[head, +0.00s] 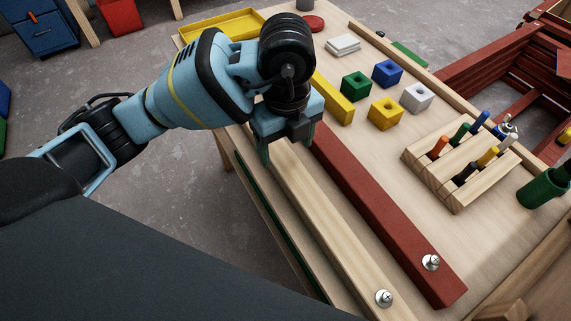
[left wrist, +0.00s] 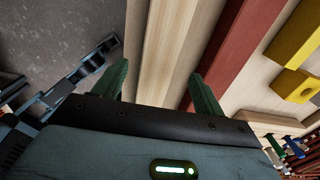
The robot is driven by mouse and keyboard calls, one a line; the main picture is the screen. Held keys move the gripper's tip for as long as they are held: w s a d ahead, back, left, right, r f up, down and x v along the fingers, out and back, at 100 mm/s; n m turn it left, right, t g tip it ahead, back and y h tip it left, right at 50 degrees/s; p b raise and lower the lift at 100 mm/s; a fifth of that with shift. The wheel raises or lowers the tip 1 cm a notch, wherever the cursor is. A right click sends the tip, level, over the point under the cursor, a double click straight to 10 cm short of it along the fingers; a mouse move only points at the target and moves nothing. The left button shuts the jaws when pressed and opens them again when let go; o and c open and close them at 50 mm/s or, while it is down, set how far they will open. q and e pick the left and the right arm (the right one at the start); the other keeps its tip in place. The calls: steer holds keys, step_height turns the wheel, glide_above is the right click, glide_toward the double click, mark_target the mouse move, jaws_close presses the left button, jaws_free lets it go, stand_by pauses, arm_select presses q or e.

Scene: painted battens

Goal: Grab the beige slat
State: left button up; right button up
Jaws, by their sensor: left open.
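The beige slat (head: 315,205) is a long pale wooden batten lying along the near left side of the table, with a screw (head: 384,298) at its near end. My left gripper (head: 286,146) points down at the slat's far part, its green fingers open. In the left wrist view the fingers of my left gripper (left wrist: 159,68) are apart, one to each side of the beige slat (left wrist: 170,45). I cannot tell how far down beside it they reach. My right gripper is not in view.
A dark red slat (head: 375,200) lies just right of the beige one, with its own screw (head: 431,262). A yellow piece (head: 333,98), several coloured blocks and a wooden tool rack (head: 455,165) stand further right. A green cup (head: 543,188) is at the right.

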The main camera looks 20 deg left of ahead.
mark_target(286, 160)
arm_select(q)
step_height(286, 160, down, 5)
steer(key=shift+a+f, duration=0.1)
steer(key=shift+c, duration=0.3)
steer(key=c, duration=1.4)
jaws_close()
steer(key=shift+r, duration=0.25)
